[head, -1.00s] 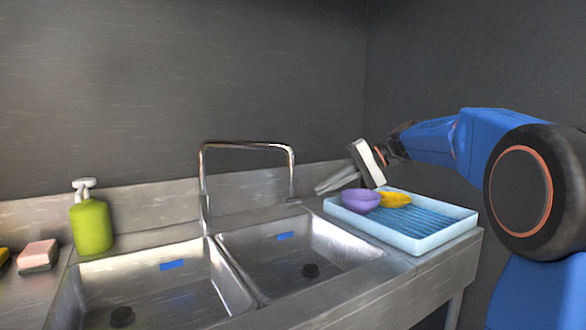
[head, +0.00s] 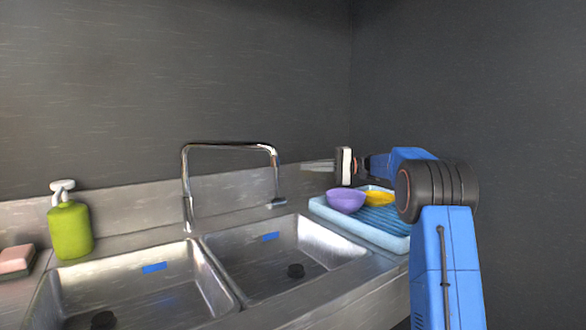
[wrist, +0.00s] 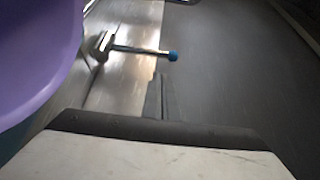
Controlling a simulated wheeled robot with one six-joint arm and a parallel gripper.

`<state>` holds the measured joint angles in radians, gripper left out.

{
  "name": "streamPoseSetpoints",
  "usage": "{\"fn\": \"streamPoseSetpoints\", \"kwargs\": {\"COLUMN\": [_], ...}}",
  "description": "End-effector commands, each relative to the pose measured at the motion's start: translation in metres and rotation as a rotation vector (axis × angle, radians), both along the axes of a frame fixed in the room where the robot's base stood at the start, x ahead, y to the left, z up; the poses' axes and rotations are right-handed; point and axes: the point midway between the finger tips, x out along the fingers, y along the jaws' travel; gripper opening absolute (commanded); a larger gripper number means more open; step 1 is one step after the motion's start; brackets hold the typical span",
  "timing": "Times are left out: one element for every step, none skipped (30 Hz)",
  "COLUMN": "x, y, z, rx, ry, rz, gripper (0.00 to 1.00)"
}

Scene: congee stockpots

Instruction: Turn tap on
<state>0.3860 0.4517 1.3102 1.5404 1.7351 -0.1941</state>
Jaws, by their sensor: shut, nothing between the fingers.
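The chrome tap (head: 230,147) rises as a squared arch behind the two sinks in the head view. In the wrist view, a metal lever with a blue round tip (wrist: 140,50) sticks out to the right from a short fitting. In the head view, a small grey piece (head: 277,203) shows by the right end of the tap. My gripper (head: 308,165) is to the right of the tap, above the back ledge, pointing left. Its thin fingers (wrist: 160,95) are shut and empty in the wrist view. The lever lies beyond the fingertips, with a gap in the picture.
A purple bowl (head: 346,201) and a yellow item (head: 380,198) sit on a light blue tray (head: 345,226) below my gripper. The bowl fills the wrist view's upper left (wrist: 35,55). A green soap bottle (head: 70,230) and pink sponge (head: 16,260) stand left. Both sinks look empty.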

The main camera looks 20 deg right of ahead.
Motion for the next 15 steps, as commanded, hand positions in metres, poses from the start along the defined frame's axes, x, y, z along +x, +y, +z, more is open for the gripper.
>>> {"fn": "streamPoseSetpoints", "kwargs": {"x": [0.001,0.002,0.003,0.004,0.005,0.006,0.008,0.009,0.01,0.011,0.012,0.013,0.014,0.015,0.016], "y": [0.006,0.01,0.016,0.021,0.025,0.032,0.037,0.042,0.049,0.053,0.058,0.064,0.068,0.072,0.076], "z": [0.0,0.0,0.0,0.0,0.0,0.0,0.0,0.0,0.0,0.0,0.0,0.0,0.0,0.0,0.0], "rx": [0.0,-0.001,-0.001,-0.001,-0.001,-0.001,-0.001,-0.001,-0.001,0.0,-0.001,-0.001,-0.001,-0.001,-0.001], "ry": [0.0,0.0,0.0,0.0,0.0,0.0,0.0,0.0,0.001,0.001,0.001,0.001,0.001,0.001,0.001], "rz": [0.001,0.001,0.002,0.003,0.003,0.002,0.002,0.003,0.003,0.003,0.002,0.002,0.002,0.002,0.002], "gripper": [0.0,0.0,0.0,0.0,0.0,0.0,0.0,0.0,0.0,0.0,0.0,0.0,0.0,0.0,0.0]}}
